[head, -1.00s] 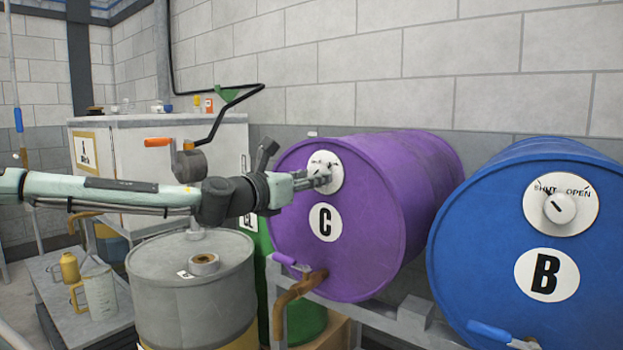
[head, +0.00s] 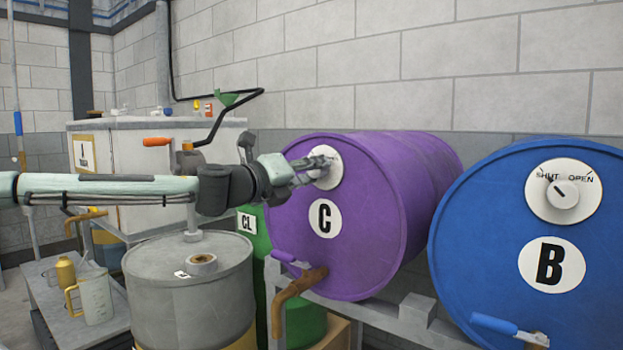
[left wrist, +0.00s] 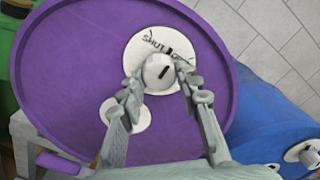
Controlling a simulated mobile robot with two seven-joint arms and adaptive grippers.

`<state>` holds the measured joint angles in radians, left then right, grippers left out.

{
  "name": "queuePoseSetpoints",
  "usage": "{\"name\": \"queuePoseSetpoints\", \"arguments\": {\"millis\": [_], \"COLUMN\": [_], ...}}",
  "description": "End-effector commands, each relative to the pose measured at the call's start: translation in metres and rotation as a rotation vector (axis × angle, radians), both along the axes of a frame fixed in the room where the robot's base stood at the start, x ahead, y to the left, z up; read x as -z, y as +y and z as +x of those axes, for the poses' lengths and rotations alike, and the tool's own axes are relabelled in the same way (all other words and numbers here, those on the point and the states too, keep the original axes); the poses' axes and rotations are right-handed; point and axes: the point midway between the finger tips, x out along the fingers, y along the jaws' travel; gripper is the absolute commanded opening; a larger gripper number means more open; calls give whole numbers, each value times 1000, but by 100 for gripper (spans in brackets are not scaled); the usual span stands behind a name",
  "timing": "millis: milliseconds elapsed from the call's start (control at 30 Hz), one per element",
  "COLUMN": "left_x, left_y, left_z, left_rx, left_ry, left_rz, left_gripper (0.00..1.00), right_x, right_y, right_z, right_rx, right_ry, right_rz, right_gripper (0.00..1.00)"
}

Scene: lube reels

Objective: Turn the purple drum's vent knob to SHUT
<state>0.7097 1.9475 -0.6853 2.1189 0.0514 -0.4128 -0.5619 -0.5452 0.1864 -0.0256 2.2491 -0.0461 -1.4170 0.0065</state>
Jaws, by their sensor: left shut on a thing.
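The purple drum (head: 375,240), marked C, lies on its side with its round end facing me. The dial (left wrist: 143,43) reads SHUT at upper left; the OPEN lettering is partly hidden by a finger. A dark mark on the knob slants up to the right, roughly between the labels. My right gripper is not in view.
A blue drum (head: 500,240), marked B, with a similar dial (head: 563,191), lies to the right. A grey drum (head: 190,300) stands below my left arm. A purple-handled tap (head: 300,275) juts from the purple drum's lower front.

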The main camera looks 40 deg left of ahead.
Motion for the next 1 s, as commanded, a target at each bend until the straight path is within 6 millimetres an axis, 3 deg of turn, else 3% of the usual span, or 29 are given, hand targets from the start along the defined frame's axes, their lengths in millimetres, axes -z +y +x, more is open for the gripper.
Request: {"name": "queuePoseSetpoints", "arguments": {"millis": [633, 1000], "left_x": [-1, -2], "left_y": [-1, -1], "left_z": [0, 0], "left_rx": [0, 0], "left_ry": [-66, -86], "left_rz": [-583, -770], "left_gripper": [4, 4], "right_x": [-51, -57], "right_y": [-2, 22], "right_z": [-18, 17], "right_rx": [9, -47], "right_ry": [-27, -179], "right_rz": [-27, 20], "right_gripper": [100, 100]}}
